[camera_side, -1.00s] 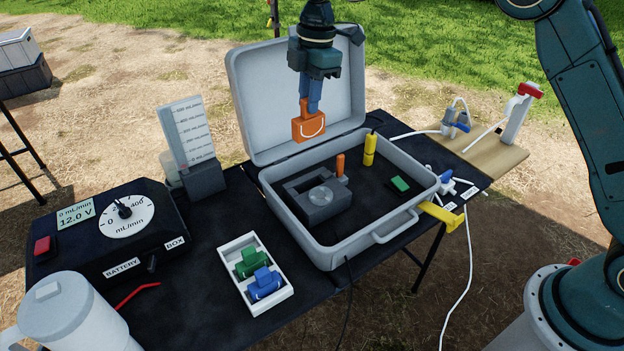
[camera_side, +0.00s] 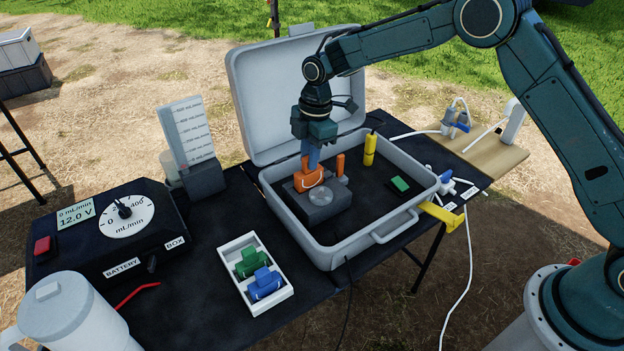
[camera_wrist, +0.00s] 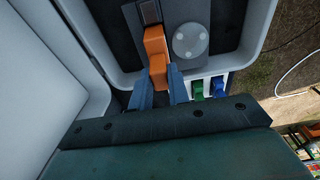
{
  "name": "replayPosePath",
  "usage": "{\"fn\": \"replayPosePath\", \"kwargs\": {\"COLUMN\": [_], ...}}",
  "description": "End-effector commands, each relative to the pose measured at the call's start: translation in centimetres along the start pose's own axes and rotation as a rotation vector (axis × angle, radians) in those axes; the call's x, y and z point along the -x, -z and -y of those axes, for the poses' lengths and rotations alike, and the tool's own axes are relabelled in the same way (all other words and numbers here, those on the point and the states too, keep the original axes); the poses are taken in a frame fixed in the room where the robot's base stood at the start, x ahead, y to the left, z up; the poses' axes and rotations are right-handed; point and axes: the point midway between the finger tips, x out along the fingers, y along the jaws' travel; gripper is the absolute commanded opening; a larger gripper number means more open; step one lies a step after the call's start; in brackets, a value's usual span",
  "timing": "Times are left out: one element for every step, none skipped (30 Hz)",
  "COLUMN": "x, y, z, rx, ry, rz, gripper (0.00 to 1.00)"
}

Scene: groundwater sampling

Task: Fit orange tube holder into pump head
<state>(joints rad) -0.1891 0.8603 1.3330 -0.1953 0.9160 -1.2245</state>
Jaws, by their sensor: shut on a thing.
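The orange tube holder (camera_side: 309,177) is at the back left of the grey pump head (camera_side: 322,207), which sits inside the open case. My gripper (camera_side: 313,158) points down from above and is shut on the holder's upper part. In the wrist view the holder (camera_wrist: 157,52) lies between my two fingers (camera_wrist: 160,92), beside the round disc (camera_wrist: 190,41) of the pump head. The holder's lower part meets the pump head in the side view. I cannot tell whether it is fully seated, as its underside is hidden.
An orange lever (camera_side: 340,164) stands just right of the holder. The grey case (camera_side: 395,226) has walls all round and a raised lid (camera_side: 255,100) behind. A yellow cylinder (camera_side: 370,150) stands inside. A white tray (camera_side: 282,303) holds green and blue holders at the front.

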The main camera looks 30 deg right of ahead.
Motion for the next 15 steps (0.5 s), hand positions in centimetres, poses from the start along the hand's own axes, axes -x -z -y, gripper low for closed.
{"fn": "replayPosePath", "kwargs": {"x": [0.0,0.0,-0.1,-0.1,-0.2,-0.4,-0.6,-0.9,-1.3,-1.7,-2.0,-2.5,-2.9,-3.2,-3.6], "y": [0.0,0.0,0.0,0.0,0.0,-0.1,-0.1,-0.1,-0.2,-0.2,-0.2,-0.3,-0.3,-0.4,-0.4], "z": [0.0,0.0,0.0,0.0,0.0,0.0,0.0,0.0,0.1,0.1,0.1,0.1,0.1,0.1,0.1], "rx": [0.000,0.000,0.000,0.000,0.000,0.000,0.000,0.000,0.000,0.000,0.000,0.000,0.000,0.000,0.000], "ry": [0.000,0.000,0.000,0.000,0.000,0.001,0.001,0.002,0.003,0.004,0.003,0.002,0.003,0.003,0.002], "rz": [0.000,0.000,0.000,0.000,0.000,0.000,0.000,0.000,0.001,0.001,0.001,0.000,0.001,0.001,0.001], "gripper": [0.00,0.00,0.00,0.00,0.00,0.00,0.00,0.00,0.00,0.00,0.00,0.00,0.00,0.00,0.00]}}
